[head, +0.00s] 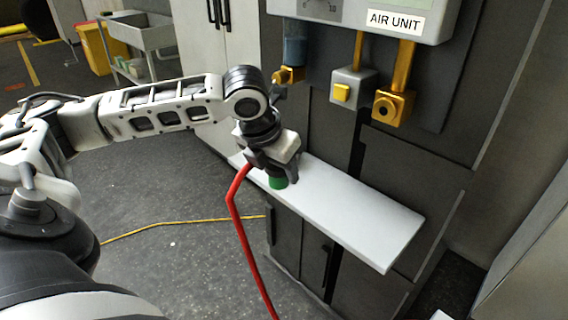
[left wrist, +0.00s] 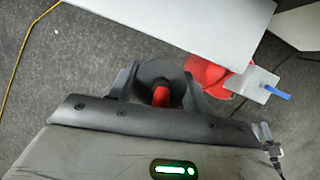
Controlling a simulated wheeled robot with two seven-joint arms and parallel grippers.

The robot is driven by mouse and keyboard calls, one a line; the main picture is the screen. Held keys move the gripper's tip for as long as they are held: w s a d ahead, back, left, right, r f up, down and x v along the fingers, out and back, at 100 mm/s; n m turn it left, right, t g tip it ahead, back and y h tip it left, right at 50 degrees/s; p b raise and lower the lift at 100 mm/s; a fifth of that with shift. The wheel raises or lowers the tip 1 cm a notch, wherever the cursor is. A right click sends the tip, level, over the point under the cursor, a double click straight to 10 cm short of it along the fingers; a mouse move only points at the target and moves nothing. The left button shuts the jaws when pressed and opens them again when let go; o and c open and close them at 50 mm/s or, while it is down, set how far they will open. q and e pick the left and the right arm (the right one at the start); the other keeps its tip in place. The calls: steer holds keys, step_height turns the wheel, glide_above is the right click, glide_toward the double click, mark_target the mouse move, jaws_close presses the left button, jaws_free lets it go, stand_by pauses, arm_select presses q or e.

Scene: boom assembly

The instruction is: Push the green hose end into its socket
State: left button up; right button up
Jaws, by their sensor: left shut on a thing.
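The green hose end (head: 277,182) shows below my left gripper (head: 272,163), in front of the white shelf's left part. The gripper is shut on it, and its fingers hide part of it. The red hose (head: 236,208) hangs down from there. In the left wrist view, a dark round piece with red hose (left wrist: 161,96) in its middle sits between the fingers of my left gripper (left wrist: 160,85). On the air unit (head: 408,20), a brass block with a round dark hole (head: 388,108) faces outward, apart from the hose end and up to its right. My right gripper is out of view.
The white shelf (head: 350,215) juts out below the unit. A grey block with a yellow button (head: 342,93) and a smaller brass fitting (head: 289,75) are left of the holed block. A yellow cable (head: 180,224) lies on the floor. The shelf's right part is bare.

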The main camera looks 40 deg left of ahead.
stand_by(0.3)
arm_select(q)
steer(key=shift+d+f+n+y, duration=0.3)
steer(key=shift+d+n, duration=0.2)
steer(key=shift+n, duration=0.3)
steer(key=s+d+f+n+g, duration=0.1)
steer(key=d+n+g, duration=0.2)
steer(key=n, duration=0.8)
steer(key=s+d+n+g, duration=0.1)
steer(key=d+n+g, duration=0.2)
steer(key=d+n, duration=0.3)
steer(key=d+f+n+g+h, duration=0.1)
steer(key=d+n+g, duration=0.2)
steer(key=n, duration=1.3)
steer(key=shift+s+d+f, duration=0.35)
steer(key=shift+s+d, duration=0.05)
steer(key=shift+d, duration=0.85)
steer(key=d+r+m+y, duration=0.3)
steer(key=d+r+m, duration=0.4)
steer(key=d, duration=0.6)
step_height(320, 180, up, 2)
steer(key=shift+s+r+m+t, duration=0.1)
steer(key=shift+s+m+t, duration=0.2)
steer(key=shift+s+t, duration=0.15)
